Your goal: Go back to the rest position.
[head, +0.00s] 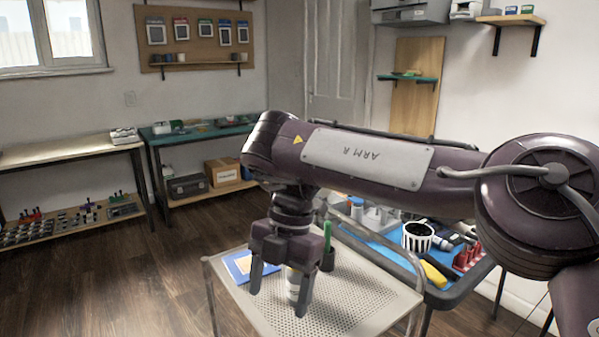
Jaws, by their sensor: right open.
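My right arm comes in from the right edge of the head view and crosses the picture. Its gripper (279,291) points down over the perforated metal cart (345,305). The two fingers are apart. A white cylindrical item (293,285) shows between the fingers, partly hidden by the gripper; I cannot tell whether it touches either finger. My left gripper is not in view.
Behind stands a blue-topped table (447,297) with a striped cup (417,237) and yellow tool (434,275). Floor at left is clear.

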